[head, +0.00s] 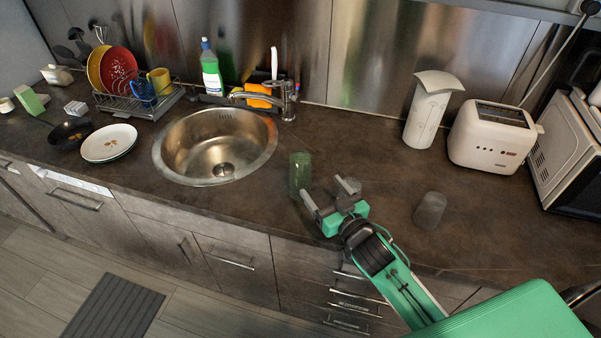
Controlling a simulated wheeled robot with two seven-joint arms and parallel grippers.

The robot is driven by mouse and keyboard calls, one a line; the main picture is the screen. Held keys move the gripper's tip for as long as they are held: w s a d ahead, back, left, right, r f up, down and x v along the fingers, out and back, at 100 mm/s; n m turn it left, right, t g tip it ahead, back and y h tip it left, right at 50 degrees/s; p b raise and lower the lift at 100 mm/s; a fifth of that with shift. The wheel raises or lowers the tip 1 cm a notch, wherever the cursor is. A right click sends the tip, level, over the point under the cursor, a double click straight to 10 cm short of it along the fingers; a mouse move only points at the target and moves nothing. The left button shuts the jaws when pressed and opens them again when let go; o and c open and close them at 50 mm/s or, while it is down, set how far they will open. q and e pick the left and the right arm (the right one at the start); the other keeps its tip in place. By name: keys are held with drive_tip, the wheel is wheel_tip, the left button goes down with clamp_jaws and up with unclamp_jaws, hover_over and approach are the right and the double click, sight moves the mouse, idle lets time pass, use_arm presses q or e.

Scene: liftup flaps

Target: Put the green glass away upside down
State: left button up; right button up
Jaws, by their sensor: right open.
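The green glass (299,175) stands on the dark countertop, just right of the sink. My right gripper (326,196) is open and empty, close to the right of the green glass. One finger reaches toward the lower side of the glass; I cannot tell whether it touches. Whether the glass stands mouth up or mouth down is hard to tell at this size. My left gripper is not in view.
A grey glass (430,211) stands right of my right gripper. The sink (217,146) lies left of the green glass. A dish rack (137,103) with plates and mugs stands at the back left.

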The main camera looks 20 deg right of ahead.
sight(306, 167)
drive_tip(key=w, duration=0.3)
drive_tip(key=w+a+p, duration=0.1)
drive_tip(key=w, duration=0.2)
drive_tip(key=shift+w+a, duration=0.15)
drive_tip(key=shift+w, duration=0.15)
drive_tip(key=shift+w+r+p, duration=0.15)
drive_tip(key=shift+w+p, duration=0.1)
drive_tip(key=shift+p, duration=0.1)
drive_tip(key=w+p, duration=0.1)
drive_tip(key=w, duration=0.1)
drive_tip(key=w+a, duration=0.1)
drive_tip(key=w, duration=0.1)
drive_tip(key=shift+a+p, duration=0.1)
drive_tip(key=shift+p, duration=0.3)
drive_tip(key=shift+w, duration=0.25)
drive_tip(key=shift+c, duration=0.3)
drive_tip(key=c, duration=1.1)
drive_tip(key=shift+c, duration=0.4)
drive_tip(key=shift+r, duration=0.1)
